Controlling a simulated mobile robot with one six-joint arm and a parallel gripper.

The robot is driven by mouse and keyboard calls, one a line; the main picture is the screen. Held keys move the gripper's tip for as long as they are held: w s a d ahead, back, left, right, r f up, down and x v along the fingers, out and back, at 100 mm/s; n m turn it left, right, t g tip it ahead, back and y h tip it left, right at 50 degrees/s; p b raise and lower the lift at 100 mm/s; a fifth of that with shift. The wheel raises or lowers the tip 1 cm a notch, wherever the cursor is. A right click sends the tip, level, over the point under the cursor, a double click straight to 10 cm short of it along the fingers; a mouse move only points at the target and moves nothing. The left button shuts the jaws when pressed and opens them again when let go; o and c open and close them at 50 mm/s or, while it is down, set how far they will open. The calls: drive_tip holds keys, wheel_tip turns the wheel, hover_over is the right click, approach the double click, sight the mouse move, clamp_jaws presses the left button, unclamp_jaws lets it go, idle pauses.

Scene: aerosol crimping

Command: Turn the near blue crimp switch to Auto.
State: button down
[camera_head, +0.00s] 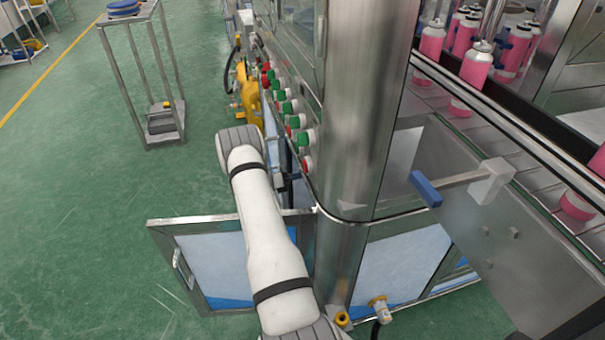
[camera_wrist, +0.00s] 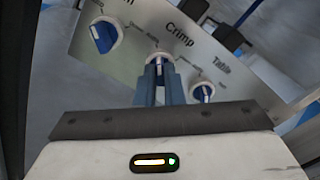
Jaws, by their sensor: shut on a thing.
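The crimp switch (camera_wrist: 156,59) is the middle knob on a grey metal panel (camera_wrist: 215,72), under the printed word "Crimp" in the wrist view. It has a pale round collar and a blue handle. My gripper (camera_wrist: 160,74) has its two blue-grey fingers shut on this handle. The fingers hide most of the handle, so I cannot tell its exact setting. The small position lettering beside it is too blurred to read. In the head view my white arm reaches toward the machine's left side; the switch and fingers cannot be made out there.
A larger blue knob (camera_wrist: 104,36) is to the left and another blue knob (camera_wrist: 203,93), under "Table", to the right, both close to my fingers. In the head view an open framed door (camera_head: 228,262) is beside my arm. A metal post (camera_head: 367,110) is to its right.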

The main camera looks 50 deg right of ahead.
drive_tip(key=shift+n, duration=0.7)
drive_tip(key=c, duration=1.5)
unclamp_jaws()
drive_tip(key=shift+c, duration=0.2)
drive_tip(key=p+v, duration=0.1)
drive_tip(key=v, duration=0.7)
drive_tip(key=shift+d, duration=0.1)
